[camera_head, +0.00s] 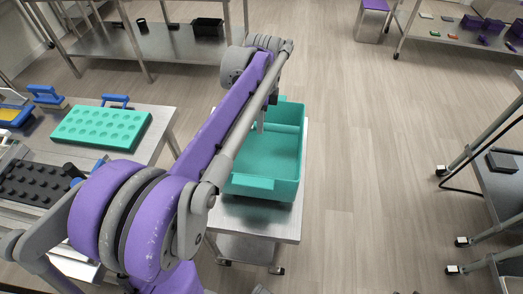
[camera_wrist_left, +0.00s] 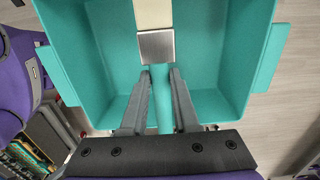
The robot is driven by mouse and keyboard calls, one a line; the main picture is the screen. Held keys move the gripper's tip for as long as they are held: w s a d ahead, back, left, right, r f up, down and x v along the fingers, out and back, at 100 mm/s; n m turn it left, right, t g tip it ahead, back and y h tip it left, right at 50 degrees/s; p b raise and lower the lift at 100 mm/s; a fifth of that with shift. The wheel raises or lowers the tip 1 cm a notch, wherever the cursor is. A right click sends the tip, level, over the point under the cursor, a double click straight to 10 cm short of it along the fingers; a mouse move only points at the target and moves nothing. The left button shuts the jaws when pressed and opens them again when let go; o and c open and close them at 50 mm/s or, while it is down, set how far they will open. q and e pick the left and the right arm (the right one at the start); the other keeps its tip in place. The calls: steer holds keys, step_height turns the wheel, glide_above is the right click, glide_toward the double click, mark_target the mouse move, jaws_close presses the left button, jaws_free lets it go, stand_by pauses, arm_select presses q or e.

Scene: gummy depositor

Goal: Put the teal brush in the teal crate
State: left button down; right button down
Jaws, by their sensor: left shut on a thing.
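The teal crate (camera_head: 262,184) stands on a small metal cart, open side up. In the left wrist view its walls (camera_wrist_left: 265,40) surround the open inside. My left gripper (camera_wrist_left: 160,80) is shut on the teal handle of the brush (camera_wrist_left: 158,82), which has a metal ferrule and cream bristles. The brush is over or within the crate's opening; its exact height above the floor is unclear. In the head view my left arm covers part of the crate and mostly hides the gripper and brush. My right gripper is not in view.
A teal mould tray (camera_head: 100,127) and blue-handled tools (camera_head: 46,94) are on the table at left. A black bin (camera_head: 208,27) is on the back table. A shelf stands at right. Open floor (camera_head: 370,150) lies right of the cart.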

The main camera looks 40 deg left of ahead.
mark_target(261, 157)
arm_select(q)
step_height(261, 157, down, 14)
steer(key=shift+r+b, duration=0.1)
steer(key=shift+b, duration=0.4)
steer(key=c, duration=0.7)
jaws_free()
steer(key=shift+f, duration=0.2)
steer(key=shift+o, duration=0.2)
steer(key=shift+r, duration=0.3)
step_height(261, 157, up, 12)
steer(key=shift+d+f+p, duration=0.1)
steer(key=shift+p, duration=0.4)
